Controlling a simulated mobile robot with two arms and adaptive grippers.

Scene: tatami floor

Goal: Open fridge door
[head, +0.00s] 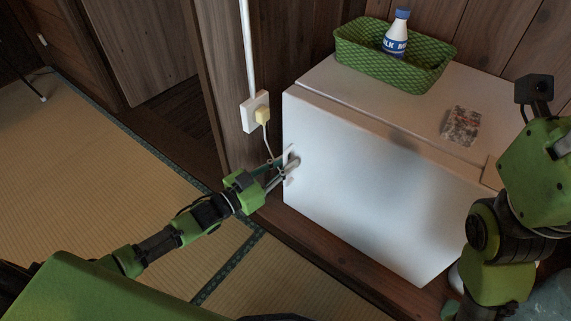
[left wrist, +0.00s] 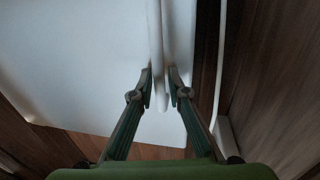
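The white fridge (head: 350,165) stands against the wooden wall, and its front door looks shut. My left gripper (head: 287,166) is at the left edge of the door, at the pale handle (head: 293,162). In the left wrist view, the two fingers (left wrist: 160,88) stand close on both sides of the white upright handle (left wrist: 157,45), drawn in on it. The fingertips hide part of the handle in the head view. My right arm (head: 500,240) is at the right edge, in front of the fridge; its gripper fingers do not show.
A green basket (head: 366,66) with a milk bottle (head: 396,35) stands on the fridge top, near a small patterned packet (head: 461,126). A wall outlet (head: 255,112) with a plug and cord is left of the fridge. The tatami floor (head: 90,160) at left is clear.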

